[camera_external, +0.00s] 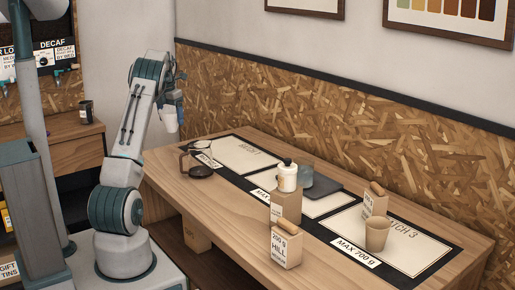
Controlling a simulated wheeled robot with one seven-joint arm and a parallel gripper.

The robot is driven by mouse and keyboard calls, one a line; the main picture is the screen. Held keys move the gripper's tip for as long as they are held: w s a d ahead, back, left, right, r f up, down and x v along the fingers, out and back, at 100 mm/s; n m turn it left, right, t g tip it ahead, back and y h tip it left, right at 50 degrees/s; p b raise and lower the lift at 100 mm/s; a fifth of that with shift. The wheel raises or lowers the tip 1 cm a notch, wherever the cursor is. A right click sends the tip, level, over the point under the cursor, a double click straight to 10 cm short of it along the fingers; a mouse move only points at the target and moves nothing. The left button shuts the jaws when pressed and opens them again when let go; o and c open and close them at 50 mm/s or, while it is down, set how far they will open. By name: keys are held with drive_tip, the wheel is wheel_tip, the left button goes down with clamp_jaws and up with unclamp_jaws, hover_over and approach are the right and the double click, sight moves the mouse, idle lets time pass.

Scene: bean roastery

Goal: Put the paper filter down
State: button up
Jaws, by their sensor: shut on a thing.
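My gripper (173,122) hangs at the end of the raised arm, pointing down, to the left of the wooden table (165,178) and above its level. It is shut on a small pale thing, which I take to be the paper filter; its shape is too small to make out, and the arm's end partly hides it. The table carries a black mat (232,176) with white panels, one with the words "MAX 700 g".
A dark glass carafe (202,171) stands at the table's left end. Paper bags (286,247), a white-topped bottle (287,177), a grey container (307,176), a dark flat slab (325,187) and a tan cup (377,236) stand farther right. The far-left panel is mostly clear.

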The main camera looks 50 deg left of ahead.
sight(171, 124)
wheel_tip(171, 124, down, 3)
drive_tip(key=shift+f, duration=0.15)
drive_tip(key=shift+s+a+f+p, duration=0.8)
drive_tip(key=shift+a+f, duration=0.9)
drive_tip(key=shift+f, duration=0.1)
drive_tip(key=shift+s+a+f+p, duration=0.75)
drive_tip(key=shift+a+f, duration=1)
drive_tip(key=shift+f, duration=0.1)
drive_tip(key=shift+s+a+f+p, duration=0.8)
drive_tip(key=shift+a+f, duration=0.9)
drive_tip(key=shift+f, duration=0.1)
drive_tip(key=shift+f, duration=0.1)
drive_tip(key=o, duration=0.9)
drive_tip(key=r, duration=0.4)
drive_tip(key=s+r+b, duration=0.1)
drive_tip(key=r, duration=0.7)
drive_tip(key=shift+s+d+r+b, duration=0.1)
drive_tip(key=shift+s+d+b, duration=0.1)
drive_tip(key=shift+b, duration=0.15)
